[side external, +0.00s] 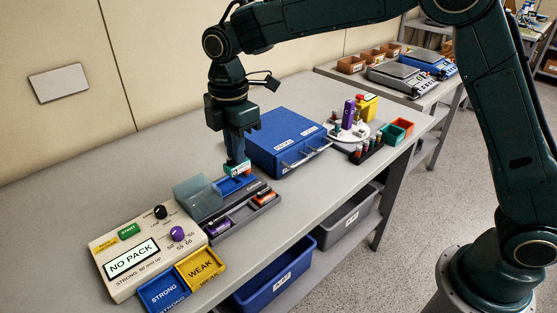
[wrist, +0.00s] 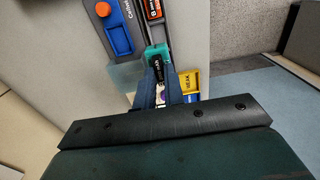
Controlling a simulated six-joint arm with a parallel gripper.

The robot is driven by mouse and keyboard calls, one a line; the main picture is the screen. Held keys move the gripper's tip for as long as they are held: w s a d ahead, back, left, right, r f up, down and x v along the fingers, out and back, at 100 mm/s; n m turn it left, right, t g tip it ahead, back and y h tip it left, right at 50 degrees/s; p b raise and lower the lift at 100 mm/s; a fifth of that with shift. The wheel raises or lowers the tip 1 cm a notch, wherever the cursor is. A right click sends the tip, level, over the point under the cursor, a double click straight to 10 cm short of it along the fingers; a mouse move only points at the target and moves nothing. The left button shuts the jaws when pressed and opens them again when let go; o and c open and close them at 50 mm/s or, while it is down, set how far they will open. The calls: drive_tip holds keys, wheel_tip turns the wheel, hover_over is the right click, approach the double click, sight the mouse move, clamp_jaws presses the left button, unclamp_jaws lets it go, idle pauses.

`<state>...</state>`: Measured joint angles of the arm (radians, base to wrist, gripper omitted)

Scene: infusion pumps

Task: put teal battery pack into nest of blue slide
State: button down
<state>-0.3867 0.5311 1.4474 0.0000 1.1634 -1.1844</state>
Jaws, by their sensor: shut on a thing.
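My gripper (side external: 237,158) points down and is shut on the teal battery pack (side external: 233,169), which shows at the fingertips just over the blue slide (side external: 229,187). In the wrist view the teal pack (wrist: 156,50) sits between the fingertips (wrist: 158,68), to the right of the blue slide (wrist: 119,40) with its orange knob (wrist: 103,9). The slide's nest looks empty in the part I see. The gripper and pack partly hide the slide in the side view, and I cannot tell the exact height of the pack above it.
A translucent cover (side external: 196,192) stands beside the slide. A dark tray holds a purple pack (side external: 218,227) and an orange pack (side external: 264,197). A console (side external: 130,250) reads NO PACK, near a yellow WEAK tray (side external: 217,281) and blue STRONG tray. A blue case (side external: 282,135) lies behind.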

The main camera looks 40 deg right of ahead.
drive_tip(key=w+d+t, duration=0.2)
drive_tip(key=w, duration=0.6)
drive_tip(key=shift+f, duration=2.4)
drive_tip(key=shift+f, duration=0.15)
drive_tip(key=shift+a+f, duration=0.1)
drive_tip(key=shift+f, duration=2.25)
drive_tip(key=shift+f, duration=1.05)
drive_tip(key=c, duration=1.8)
unclamp_jaws()
drive_tip(key=shift+r, duration=0.25)
